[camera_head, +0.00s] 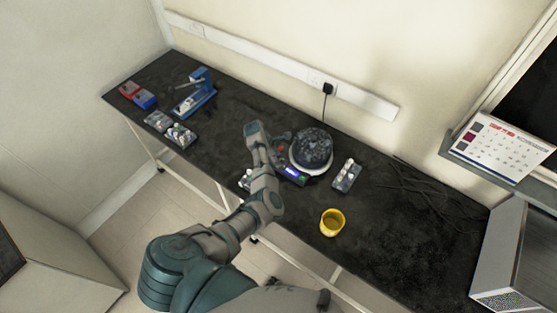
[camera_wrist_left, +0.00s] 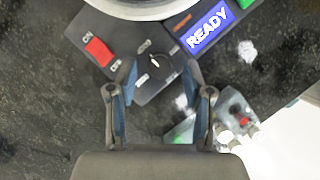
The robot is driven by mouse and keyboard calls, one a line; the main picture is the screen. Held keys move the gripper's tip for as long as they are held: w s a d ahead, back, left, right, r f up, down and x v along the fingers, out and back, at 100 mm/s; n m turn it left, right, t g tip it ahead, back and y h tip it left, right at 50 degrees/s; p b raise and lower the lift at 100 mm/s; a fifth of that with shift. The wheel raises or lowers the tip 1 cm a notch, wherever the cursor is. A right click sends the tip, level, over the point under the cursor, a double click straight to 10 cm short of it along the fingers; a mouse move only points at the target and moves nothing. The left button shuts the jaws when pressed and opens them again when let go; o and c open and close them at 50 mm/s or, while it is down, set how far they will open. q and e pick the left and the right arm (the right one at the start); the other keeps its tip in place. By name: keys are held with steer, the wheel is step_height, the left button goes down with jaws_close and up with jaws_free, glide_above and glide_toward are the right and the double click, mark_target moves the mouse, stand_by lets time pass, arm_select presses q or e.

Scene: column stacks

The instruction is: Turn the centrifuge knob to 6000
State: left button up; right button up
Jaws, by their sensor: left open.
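The centrifuge (camera_head: 311,148) stands on the black bench, with a dark domed lid and a white rim. Its front panel shows in the left wrist view, with a blue display (camera_wrist_left: 208,27) reading READY and a red switch (camera_wrist_left: 98,51) between ON and OFF labels. The dark knob (camera_wrist_left: 155,69) has a white pointer mark and small labels around it, too small to read. My left gripper (camera_wrist_left: 162,76) is open, its fingertips on either side of the knob with nothing between them gripped. Whether they touch the knob is unclear. In the head view my arm hides the knob. My right gripper is not in view.
Tube racks stand right (camera_head: 346,174) of the centrifuge and close to the left gripper (camera_wrist_left: 236,118). A yellow cup (camera_head: 332,222) stands near the bench's front edge. A blue device (camera_head: 195,94) and red and blue boxes (camera_head: 138,95) are at the far left.

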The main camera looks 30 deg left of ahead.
arm_select(q)
steer(key=shift+x, duration=0.85)
steer(key=shift+a, duration=0.1)
jaws_close()
steer(key=shift+r, duration=0.1)
